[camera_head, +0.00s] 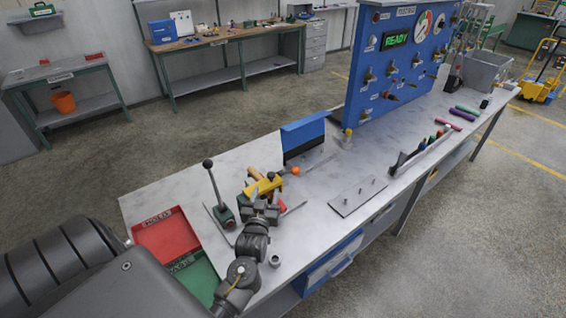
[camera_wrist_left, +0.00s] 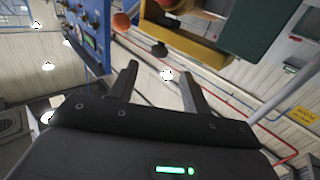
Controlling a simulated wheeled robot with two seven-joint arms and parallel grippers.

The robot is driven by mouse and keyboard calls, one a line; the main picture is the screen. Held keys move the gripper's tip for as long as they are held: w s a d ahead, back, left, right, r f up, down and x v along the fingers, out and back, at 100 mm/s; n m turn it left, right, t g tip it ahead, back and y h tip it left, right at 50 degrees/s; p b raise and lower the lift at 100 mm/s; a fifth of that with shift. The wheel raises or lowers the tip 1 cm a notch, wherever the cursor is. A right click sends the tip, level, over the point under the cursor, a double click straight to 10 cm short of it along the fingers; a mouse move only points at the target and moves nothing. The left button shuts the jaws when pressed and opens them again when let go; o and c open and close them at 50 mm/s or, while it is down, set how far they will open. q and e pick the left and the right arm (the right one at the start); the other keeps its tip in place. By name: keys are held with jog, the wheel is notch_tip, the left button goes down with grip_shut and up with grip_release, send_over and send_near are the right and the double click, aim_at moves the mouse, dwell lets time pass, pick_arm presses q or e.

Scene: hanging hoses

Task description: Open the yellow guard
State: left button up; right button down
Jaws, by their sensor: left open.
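The yellow guard (camera_head: 264,185) is on the bench in the head view, just beyond my left gripper (camera_head: 262,206), which partly hides it. In the left wrist view, the yellow guard (camera_wrist_left: 204,50) is at the top, with a dark green box (camera_wrist_left: 257,38) beside it. My left gripper (camera_wrist_left: 158,74) has its two fingers apart with nothing between them. The guard appears close to the fingertips, but I cannot tell whether they touch. My right gripper is in neither view.
A lever with a black knob (camera_head: 208,164) stands left of my gripper. Red (camera_head: 165,236) and green trays lie at the near left. An orange ball (camera_head: 295,171) and a blue upright panel (camera_head: 303,130) are beyond. A blue gauge board (camera_head: 400,65) stands further right.

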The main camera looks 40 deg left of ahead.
aim_at(271, 173)
pick_arm(q)
jog(key=shift+w+a+r+p, duration=0.2)
jog(key=shift+w+r+p, duration=0.05)
jog(key=shift+w, duration=0.25)
jog(key=shift+w+a+r+p, duration=0.2)
jog(key=shift+w, duration=0.25)
jog(key=p+x, duration=0.2)
jog(key=x, duration=0.5)
jog(key=shift+w+a+f, duration=0.15)
jog(key=shift+w+a, duration=0.05)
jog(key=shift+w, duration=0.1)
jog(key=shift+w+a, duration=0.3)
jog(key=shift+w, duration=0.3)
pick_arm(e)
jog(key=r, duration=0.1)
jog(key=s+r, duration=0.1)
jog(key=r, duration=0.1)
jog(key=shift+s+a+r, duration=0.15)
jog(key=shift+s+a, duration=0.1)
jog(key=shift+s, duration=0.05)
pick_arm(q)
grip_shut()
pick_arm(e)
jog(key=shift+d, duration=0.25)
